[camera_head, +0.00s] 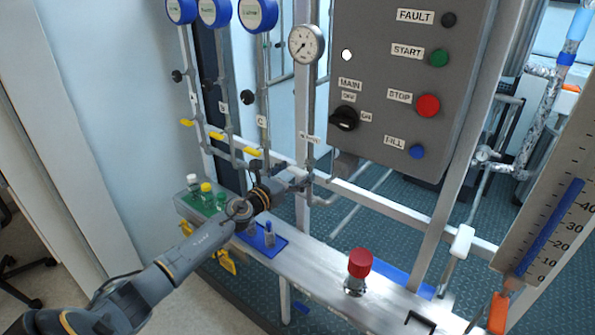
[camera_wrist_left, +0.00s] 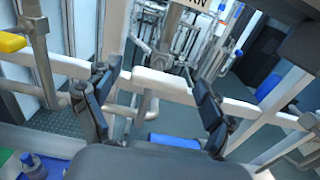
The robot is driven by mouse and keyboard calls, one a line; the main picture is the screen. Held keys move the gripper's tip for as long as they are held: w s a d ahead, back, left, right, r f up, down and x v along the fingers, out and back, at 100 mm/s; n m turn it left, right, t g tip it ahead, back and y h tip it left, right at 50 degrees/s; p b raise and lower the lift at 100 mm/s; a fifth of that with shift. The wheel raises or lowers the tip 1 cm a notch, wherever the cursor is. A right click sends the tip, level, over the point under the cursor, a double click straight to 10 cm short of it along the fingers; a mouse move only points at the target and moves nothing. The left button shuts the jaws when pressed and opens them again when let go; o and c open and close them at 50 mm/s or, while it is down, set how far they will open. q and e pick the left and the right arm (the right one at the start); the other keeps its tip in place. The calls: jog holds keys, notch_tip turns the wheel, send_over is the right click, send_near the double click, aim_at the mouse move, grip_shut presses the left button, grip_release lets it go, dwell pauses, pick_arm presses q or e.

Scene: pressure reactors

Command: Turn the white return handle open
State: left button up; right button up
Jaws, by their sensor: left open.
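My left gripper (camera_head: 296,180) reaches in from the left, in front of the vertical pipe below the gauge. In the left wrist view its jaws (camera_wrist_left: 153,98) are apart, with a white rail and a thin pipe (camera_wrist_left: 147,108) showing between them. A label (camera_head: 309,138) sits on that pipe just above the gripper; in the left wrist view a label (camera_wrist_left: 217,5) ends in "RN". I cannot make out a white handle there apart from the white rail. A white block-shaped handle (camera_head: 461,241) stands upright further right in the head view. My right gripper is not in view.
A grey control panel (camera_head: 400,90) with buttons hangs at the upper right. The bench (camera_head: 320,262) holds bottles in a green rack (camera_head: 195,204), a blue tray (camera_head: 270,243) and a red-capped part (camera_head: 360,263). Yellow valve handles (camera_head: 216,135) are at the left.

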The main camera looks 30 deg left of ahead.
pick_arm(q)
jog(key=shift+w, duration=0.5)
jog(key=c, duration=1.2)
jog(key=shift+o, duration=0.2)
